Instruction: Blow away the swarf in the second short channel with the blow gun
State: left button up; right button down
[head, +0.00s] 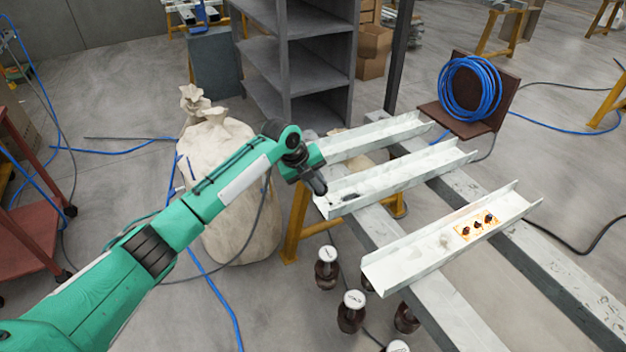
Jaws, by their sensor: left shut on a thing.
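Three short pale metal channels lie side by side across two grey beams: a far one (375,138), a middle one (415,173) and a near one (405,265). Dark swarf (350,197) lies on the floor of the middle channel near its left end. My left gripper (318,186) is over that left end, pointing down and to the right. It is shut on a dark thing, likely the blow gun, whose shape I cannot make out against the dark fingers. Whether it touches the channel I cannot tell. My right gripper is out of view.
The near channel bears an orange label (477,227) with dark marks or pieces on it. A coiled blue hose (470,88) hangs on a brown panel at the back right. Pale sacks (236,215) stand left of the beams. Dark bottles with white caps (327,268) stand below the near channel.

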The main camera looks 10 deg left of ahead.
pick_arm(q)
jog(key=shift+f, duration=0.45)
dwell(0.6)
jog(key=shift+w+d, duration=0.15)
jog(key=shift+d, duration=0.05)
jog(key=shift+w+d+r+b, duration=0.1)
jog(key=shift+w+d+b, duration=0.25)
jog(key=shift+d, duration=0.25)
jog(key=shift+w, duration=0.1)
jog(key=shift+w+d, duration=0.1)
jog(key=shift+d, duration=0.15)
jog(key=shift+w+d+b, duration=0.35)
jog(key=shift+w+d, duration=0.1)
jog(key=shift+d, duration=0.15)
jog(key=shift+w+d, duration=0.15)
dwell(0.5)
jog(key=shift+w+d+f+b, duration=0.25)
jog(key=shift+w+d+b, duration=0.15)
jog(key=shift+d, duration=0.2)
